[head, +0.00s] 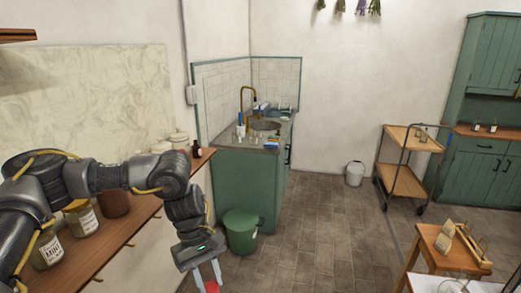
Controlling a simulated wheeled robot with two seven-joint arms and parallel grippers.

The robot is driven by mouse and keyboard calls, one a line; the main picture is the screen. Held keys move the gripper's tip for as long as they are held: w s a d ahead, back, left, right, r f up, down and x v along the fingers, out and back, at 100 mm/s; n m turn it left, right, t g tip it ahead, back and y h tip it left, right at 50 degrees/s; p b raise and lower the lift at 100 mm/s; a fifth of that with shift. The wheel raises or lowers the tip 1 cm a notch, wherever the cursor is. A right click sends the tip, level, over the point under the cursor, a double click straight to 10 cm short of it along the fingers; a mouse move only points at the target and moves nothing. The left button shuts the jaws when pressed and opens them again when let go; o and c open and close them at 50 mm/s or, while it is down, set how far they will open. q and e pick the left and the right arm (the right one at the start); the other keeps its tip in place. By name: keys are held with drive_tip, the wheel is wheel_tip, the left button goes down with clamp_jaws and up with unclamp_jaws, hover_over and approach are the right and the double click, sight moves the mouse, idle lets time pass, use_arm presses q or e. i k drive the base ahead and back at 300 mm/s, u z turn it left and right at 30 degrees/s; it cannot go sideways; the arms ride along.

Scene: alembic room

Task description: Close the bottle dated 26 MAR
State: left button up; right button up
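No label reading 26 MAR can be made out. A small dark bottle (196,149) stands at the far end of the wooden wall shelf; its label is too small to read. Two small bottles (476,127) stand on the green cabinet's counter at the far right, also unreadable. My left gripper (208,282) points down at the bottom edge, in front of the shelf and away from these bottles. A red thing shows at its fingertips, partly cut off; I cannot tell if it is held. My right gripper is out of view.
The wooden shelf (120,240) holds labelled jars (80,218) and a brown pot (114,204). A green sink unit (245,185), green bin (240,232), white bucket (354,174), wheeled cart (403,180) and wooden stand (450,262) surround clear tiled floor (325,230).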

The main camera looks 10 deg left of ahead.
sight(196, 148)
drive_tip(key=i, duration=2.95)
drive_tip(key=u, duration=4.05)
drive_tip(key=k, duration=0.4)
drive_tip(key=z, duration=1.65)
